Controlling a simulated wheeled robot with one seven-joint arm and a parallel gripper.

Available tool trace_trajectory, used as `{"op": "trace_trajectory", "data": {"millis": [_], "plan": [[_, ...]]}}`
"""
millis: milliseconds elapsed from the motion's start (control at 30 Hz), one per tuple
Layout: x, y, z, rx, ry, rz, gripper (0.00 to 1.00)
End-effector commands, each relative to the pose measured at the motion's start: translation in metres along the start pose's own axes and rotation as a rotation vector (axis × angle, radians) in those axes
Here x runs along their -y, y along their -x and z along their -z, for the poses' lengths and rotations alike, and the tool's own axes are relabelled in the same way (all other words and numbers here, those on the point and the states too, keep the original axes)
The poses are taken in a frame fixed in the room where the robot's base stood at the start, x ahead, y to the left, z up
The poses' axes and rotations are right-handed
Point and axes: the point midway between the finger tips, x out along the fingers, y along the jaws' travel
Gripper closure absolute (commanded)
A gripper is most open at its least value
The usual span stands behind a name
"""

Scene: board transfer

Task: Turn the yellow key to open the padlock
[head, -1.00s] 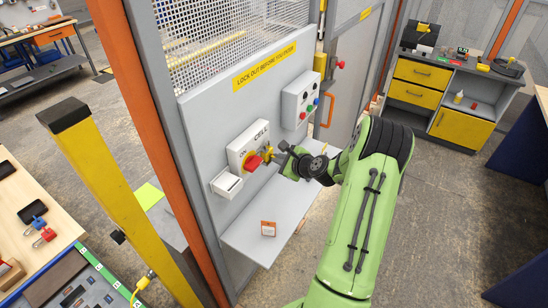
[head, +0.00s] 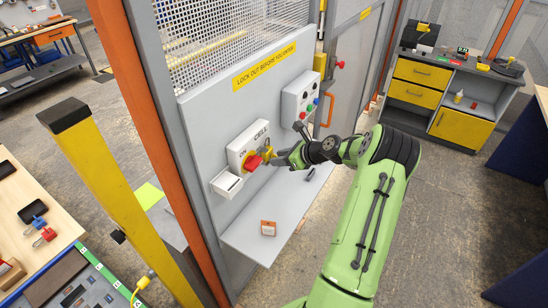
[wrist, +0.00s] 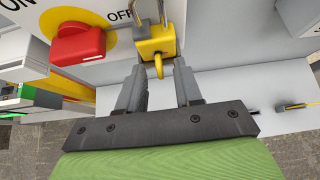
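A yellow padlock (wrist: 156,42) hangs by its shackle at the OFF side of the red rotary switch (wrist: 78,44) in the wrist view. The yellow key (wrist: 158,69) sticks out from the padlock's lower face towards me. My gripper (wrist: 158,72) is open, with one grey finger on each side of the key and gaps visible between. I cannot tell how deep the key sits between the fingertips. In the head view my gripper (head: 277,161) is right beside the red switch (head: 253,163), and the key is too small to make out.
A grey shelf (head: 250,229) juts out below the switch, bearing an orange-and-white card (head: 268,228) and a small dark item (head: 311,174). A button box (head: 300,101) is mounted to the upper right. A yellow post (head: 100,180) stands at left.

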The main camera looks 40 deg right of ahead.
Motion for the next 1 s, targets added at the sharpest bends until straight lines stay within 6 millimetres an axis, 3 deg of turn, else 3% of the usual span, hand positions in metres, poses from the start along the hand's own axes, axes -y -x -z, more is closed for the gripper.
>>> {"op": "trace_trajectory", "data": {"millis": [267,367,733,900,1000], "plan": [[0.001,0.006,0.000,0.001,0.001,0.003,0.65],[0.001,0.024,0.000,0.001,0.002,0.005,0.65],[0.000,0.126,0.000,0.000,0.002,0.006,0.65],[-0.001,0.153,0.000,0.000,0.002,0.002,0.65],[-0.001,0.157,-0.001,0.000,0.002,0.001,0.65]]}}
